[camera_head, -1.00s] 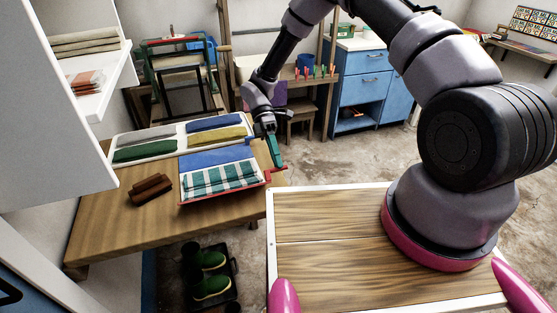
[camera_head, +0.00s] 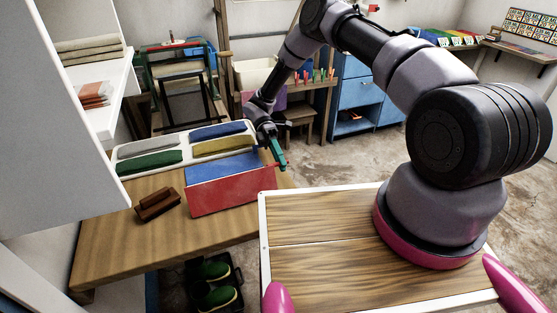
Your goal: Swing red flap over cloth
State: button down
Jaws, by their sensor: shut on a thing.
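The red flap (camera_head: 232,193) shows its broad face at the front of the blue folding board (camera_head: 222,166). It looks raised and tilted, though its exact angle is hard to tell. The checked cloth is hidden behind or under it. The blue part shows beyond the flap's upper edge. My gripper (camera_head: 279,161) is at the flap's right end, its green fingers pointing down. It is shut on the flap's red edge or grip there; the contact is small and partly hidden.
A white tray (camera_head: 118,158) with several folded cloths lies behind the board. A brown wooden object (camera_head: 157,204) sits left of it on the wooden table (camera_head: 110,240). A white shelf unit (camera_head: 70,150) stands close on the left. Green boots (camera_head: 217,296) stand below.

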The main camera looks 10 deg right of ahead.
jog(key=shift+w+a+f, duration=0.15)
jog(key=shift+w+f, duration=0.2)
jog(key=shift+f, duration=0.4)
jog(key=c, duration=0.8)
grip_release()
jog(key=shift+c, duration=0.2)
jog(key=shift+w, duration=0.1)
jog(key=v, duration=1)
jog(key=shift+w+a, duration=0.2)
jog(key=shift+w, duration=0.15)
